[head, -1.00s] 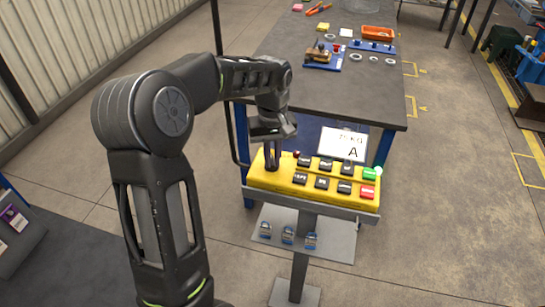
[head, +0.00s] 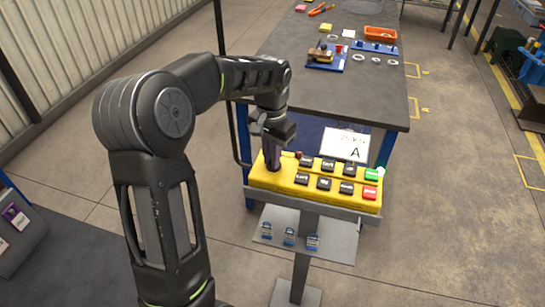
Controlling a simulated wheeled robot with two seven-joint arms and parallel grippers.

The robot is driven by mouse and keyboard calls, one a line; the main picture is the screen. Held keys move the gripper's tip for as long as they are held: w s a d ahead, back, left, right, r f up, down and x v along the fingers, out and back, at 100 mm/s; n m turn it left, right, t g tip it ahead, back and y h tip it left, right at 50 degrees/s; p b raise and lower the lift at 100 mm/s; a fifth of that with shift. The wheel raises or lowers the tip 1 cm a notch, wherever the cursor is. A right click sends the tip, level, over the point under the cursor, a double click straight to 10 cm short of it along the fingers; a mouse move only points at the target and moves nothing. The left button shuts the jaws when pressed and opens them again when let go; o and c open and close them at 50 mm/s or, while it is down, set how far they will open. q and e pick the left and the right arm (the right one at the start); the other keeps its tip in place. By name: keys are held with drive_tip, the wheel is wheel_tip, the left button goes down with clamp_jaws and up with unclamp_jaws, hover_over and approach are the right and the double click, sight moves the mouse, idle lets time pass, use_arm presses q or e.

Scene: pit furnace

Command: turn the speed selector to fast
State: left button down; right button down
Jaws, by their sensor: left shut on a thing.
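A yellow control box (head: 316,203) stands on a grey post in the head view, with two rows of black buttons and a green and a red button at its right end. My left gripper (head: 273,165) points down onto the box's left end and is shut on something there. The speed selector cannot be made out; the gripper covers that spot. A small red knob (head: 298,155) shows just right of the fingers. My right gripper is not in view.
A white sign marked A (head: 343,144) stands behind the box. A shelf (head: 333,243) with several small padlocks hangs below it. A dark workbench (head: 345,90) with small parts and an orange tray (head: 380,33) stands behind.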

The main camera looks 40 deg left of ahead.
use_arm(q)
drive_tip(key=shift+a+m, duration=0.1)
drive_tip(key=shift+m, duration=0.9)
drive_tip(key=c, duration=1.5)
unclamp_jaws()
drive_tip(key=shift+o, duration=0.2)
drive_tip(key=shift+r, duration=0.1)
wheel_tip(320, 180, up, 8)
drive_tip(key=shift+f+b, duration=0.15)
drive_tip(key=shift+b, duration=0.3)
